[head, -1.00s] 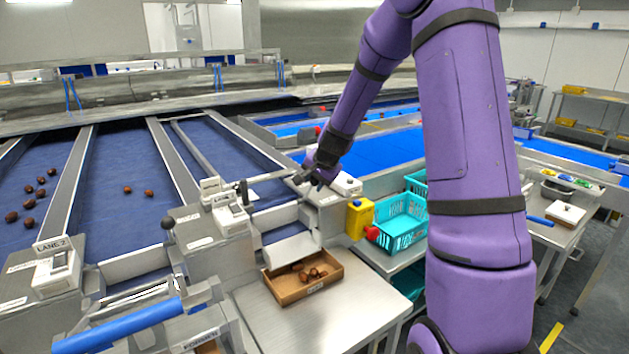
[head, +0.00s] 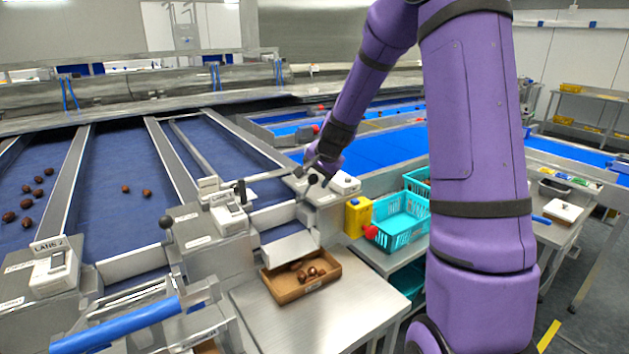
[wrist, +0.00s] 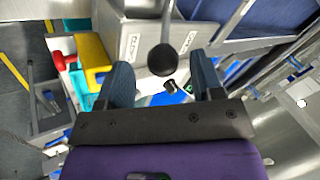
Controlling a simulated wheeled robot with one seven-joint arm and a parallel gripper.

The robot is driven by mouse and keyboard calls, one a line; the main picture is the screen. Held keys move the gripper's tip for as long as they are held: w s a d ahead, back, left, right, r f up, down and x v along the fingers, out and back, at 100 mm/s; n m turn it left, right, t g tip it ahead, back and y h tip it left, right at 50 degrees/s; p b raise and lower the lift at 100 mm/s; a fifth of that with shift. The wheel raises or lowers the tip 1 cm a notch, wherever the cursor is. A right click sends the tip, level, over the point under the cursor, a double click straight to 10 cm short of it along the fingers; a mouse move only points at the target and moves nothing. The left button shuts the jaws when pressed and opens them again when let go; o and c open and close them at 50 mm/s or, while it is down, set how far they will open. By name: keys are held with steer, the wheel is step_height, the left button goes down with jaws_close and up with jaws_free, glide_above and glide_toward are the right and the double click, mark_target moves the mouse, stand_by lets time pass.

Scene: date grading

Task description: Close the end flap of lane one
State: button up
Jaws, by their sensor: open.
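Lane one's end flap (head: 290,246) is a pale plate at the lower end of the right-hand lane. It slopes down toward a brown box. A lever with a round black knob (head: 312,179) stands at the right of that lane end. My gripper (head: 316,172) is at this knob. In the wrist view the knob (wrist: 163,60) shows between the two spread fingers of my gripper (wrist: 164,80), with a gap on each side. My gripper is open and holds nothing. The foot of the lever is partly hidden.
The brown box (head: 273,289) with several dates stands below the flap. A yellow box with a red button (head: 358,217) and a turquoise crate (head: 402,243) are to the right. Another black knob (head: 166,222) stands by lane two. The steel table front (head: 320,315) is clear.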

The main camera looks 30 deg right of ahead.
steer(key=v, duration=0.8)
steer(key=shift+s, duration=0.1)
steer(key=s+a+r+n, duration=0.7)
steer(key=s+a+r, duration=0.2)
steer(key=s+a, duration=0.4)
steer(key=s+a+n, duration=0.1)
steer(key=s+n, duration=0.1)
steer(key=s, duration=0.7)
steer(key=s+a+r+n+g, duration=0.1)
steer(key=s+a+n, duration=0.1)
steer(key=s, duration=0.7)
steer(key=shift+a+r+n, duration=0.2)
steer(key=shift+n, duration=0.5)
